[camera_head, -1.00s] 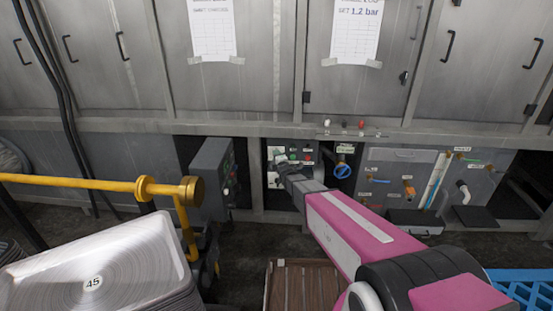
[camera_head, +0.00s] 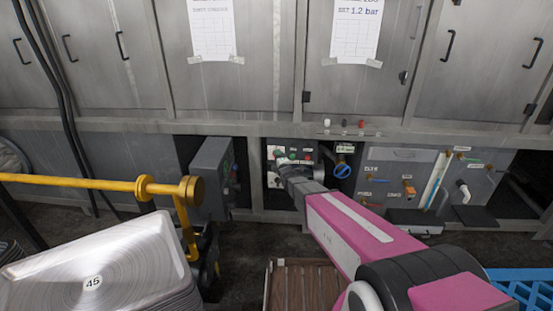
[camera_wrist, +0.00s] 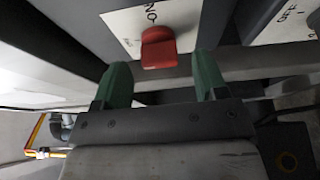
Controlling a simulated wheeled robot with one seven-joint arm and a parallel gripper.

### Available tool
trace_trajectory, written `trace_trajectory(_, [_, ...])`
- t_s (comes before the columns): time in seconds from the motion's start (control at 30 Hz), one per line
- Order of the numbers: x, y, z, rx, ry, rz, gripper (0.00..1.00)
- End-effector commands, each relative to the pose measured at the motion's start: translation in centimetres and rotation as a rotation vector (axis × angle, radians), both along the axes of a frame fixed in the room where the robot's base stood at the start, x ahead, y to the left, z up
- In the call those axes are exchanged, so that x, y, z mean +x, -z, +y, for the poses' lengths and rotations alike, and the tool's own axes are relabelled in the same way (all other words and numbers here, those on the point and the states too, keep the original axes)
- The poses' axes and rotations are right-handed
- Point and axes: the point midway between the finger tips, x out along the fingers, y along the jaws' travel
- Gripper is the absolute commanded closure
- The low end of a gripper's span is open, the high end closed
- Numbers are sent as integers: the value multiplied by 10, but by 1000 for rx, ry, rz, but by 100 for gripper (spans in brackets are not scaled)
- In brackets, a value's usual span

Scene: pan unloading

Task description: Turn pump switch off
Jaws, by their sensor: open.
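A red switch knob (camera_wrist: 158,48) sits on a white plate (camera_wrist: 124,24) in the wrist view. The plate's lettering reads as "ON" turned upside down. My gripper (camera_wrist: 160,74) is open, with one green finger low on each side of the knob. The fingers look apart from the knob, and nothing is between them but the knob's lower end; I cannot tell the exact depth. In the head view my gripper (camera_head: 281,163) is in front of the control panel (camera_head: 300,155) under the counter. The knob is not clear there.
A second white plate marked "OFF" (camera_wrist: 285,22) is at the right in the wrist view. A blue valve wheel (camera_head: 342,170) is right of the panel. A grey box (camera_head: 212,178) and yellow rail (camera_head: 80,181) are to the left. Stacked trays (camera_head: 95,262) stand at front left.

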Motion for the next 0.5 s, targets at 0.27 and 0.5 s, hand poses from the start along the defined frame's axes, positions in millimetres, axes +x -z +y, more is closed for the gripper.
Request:
trace_trajectory(0.27, [-53, -2, -19, -1, 0, 1, 34])
trace_trajectory(0.5, [-79, -1, -29, -1, 0, 1, 34])
